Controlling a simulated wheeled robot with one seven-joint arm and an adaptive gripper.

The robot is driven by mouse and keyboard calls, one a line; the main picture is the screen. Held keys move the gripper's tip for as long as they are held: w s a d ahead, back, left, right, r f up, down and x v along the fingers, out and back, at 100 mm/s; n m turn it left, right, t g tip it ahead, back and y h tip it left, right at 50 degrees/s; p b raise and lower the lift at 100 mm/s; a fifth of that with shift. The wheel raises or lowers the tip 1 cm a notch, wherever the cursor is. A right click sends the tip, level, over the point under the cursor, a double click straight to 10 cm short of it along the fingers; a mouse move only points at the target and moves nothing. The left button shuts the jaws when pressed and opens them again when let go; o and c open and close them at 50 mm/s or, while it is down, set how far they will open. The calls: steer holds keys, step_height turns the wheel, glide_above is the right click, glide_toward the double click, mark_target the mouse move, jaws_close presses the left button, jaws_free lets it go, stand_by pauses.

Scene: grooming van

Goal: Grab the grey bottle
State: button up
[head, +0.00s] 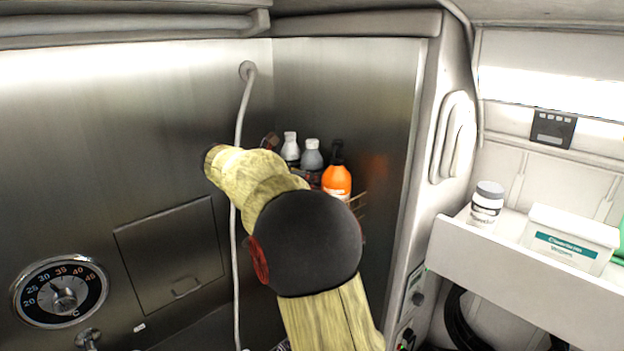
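The grey bottle (312,158) stands upright in a corner rack against the steel wall, between a white-capped bottle (290,151) on its left and an orange bottle with a dark top (337,180) on its right. Its lower part is hidden by my arm and dark parts in front of it. My gripper (288,160) is mostly hidden behind my yellow arm. Small dark reddish pieces that seem to belong to it show left of and just below the bottles. I cannot see whether its fingers are open or touch the grey bottle.
A pale hose (240,120) hangs down the steel wall left of the bottles. A temperature dial (60,292) is at lower left. At right, a white shelf (490,249) holds a white jar (487,205) and a wipes box (568,240). The steel side panel (385,110) bounds the bottles' right side.

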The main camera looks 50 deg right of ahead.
steer(key=shift+r, duration=0.1)
steer(key=c, duration=0.5)
steer(key=shift+c, duration=0.2)
